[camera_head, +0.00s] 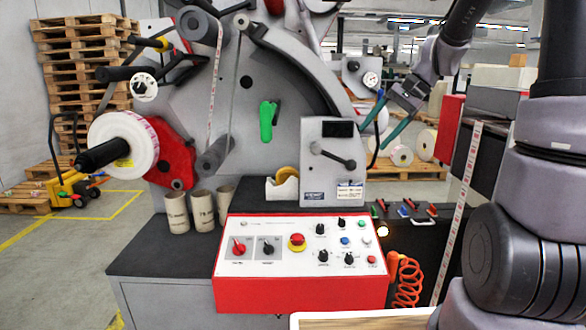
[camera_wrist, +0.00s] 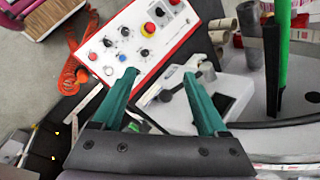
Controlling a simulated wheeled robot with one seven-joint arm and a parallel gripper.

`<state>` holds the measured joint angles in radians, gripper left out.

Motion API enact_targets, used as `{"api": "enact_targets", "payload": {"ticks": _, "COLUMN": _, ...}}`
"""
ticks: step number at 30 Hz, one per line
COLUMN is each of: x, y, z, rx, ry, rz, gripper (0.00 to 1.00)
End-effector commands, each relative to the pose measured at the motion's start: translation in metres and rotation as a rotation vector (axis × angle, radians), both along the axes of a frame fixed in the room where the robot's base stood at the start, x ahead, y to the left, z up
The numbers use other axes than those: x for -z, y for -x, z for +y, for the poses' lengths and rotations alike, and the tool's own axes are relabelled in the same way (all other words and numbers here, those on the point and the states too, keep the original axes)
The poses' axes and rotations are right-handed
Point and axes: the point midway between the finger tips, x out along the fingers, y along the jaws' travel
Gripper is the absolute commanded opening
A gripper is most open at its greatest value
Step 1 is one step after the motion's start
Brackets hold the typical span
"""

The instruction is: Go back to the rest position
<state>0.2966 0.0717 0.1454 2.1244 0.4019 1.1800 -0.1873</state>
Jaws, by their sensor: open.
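My gripper (camera_head: 388,122) is at the right of the head view, in the air to the right of the grey machine housing. Its two teal fingers are apart with nothing between them. In the wrist view my gripper (camera_wrist: 160,85) shows open, its fingers pointing toward the control panel (camera_wrist: 135,45) and the grey box with a black lever (camera_wrist: 205,90). It appears apart from both. My arm comes down from the upper right of the head view.
The rewinder has a red and white control panel (camera_head: 300,262), a label roll (camera_head: 125,145) and a green handle (camera_head: 268,120). Cardboard cores (camera_head: 202,207) and a tape dispenser (camera_head: 283,187) stand on the dark table (camera_head: 150,258). An orange coiled hose (camera_head: 408,282) hangs at right.

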Motion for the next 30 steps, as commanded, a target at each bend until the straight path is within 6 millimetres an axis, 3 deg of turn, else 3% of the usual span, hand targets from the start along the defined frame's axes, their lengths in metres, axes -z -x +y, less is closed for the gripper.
{"api": "enact_targets", "payload": {"ticks": 1, "x": -0.013, "y": 0.017, "z": 0.003, "rx": -0.019, "ry": 0.050, "rz": -0.041, "gripper": 0.76}}
{"api": "enact_targets", "payload": {"ticks": 6, "x": -0.043, "y": 0.068, "z": 0.002, "rx": -0.071, "ry": 0.210, "rz": -0.171, "gripper": 0.76}}
{"api": "enact_targets", "payload": {"ticks": 15, "x": -0.076, "y": 0.152, "z": -0.012, "rx": -0.127, "ry": 0.427, "rz": -0.422, "gripper": 0.76}}
{"api": "enact_targets", "payload": {"ticks": 21, "x": -0.083, "y": 0.181, "z": -0.020, "rx": -0.139, "ry": 0.497, "rz": -0.532, "gripper": 0.76}}
{"api": "enact_targets", "payload": {"ticks": 30, "x": -0.084, "y": 0.188, "z": -0.023, "rx": -0.142, "ry": 0.514, "rz": -0.557, "gripper": 0.76}}
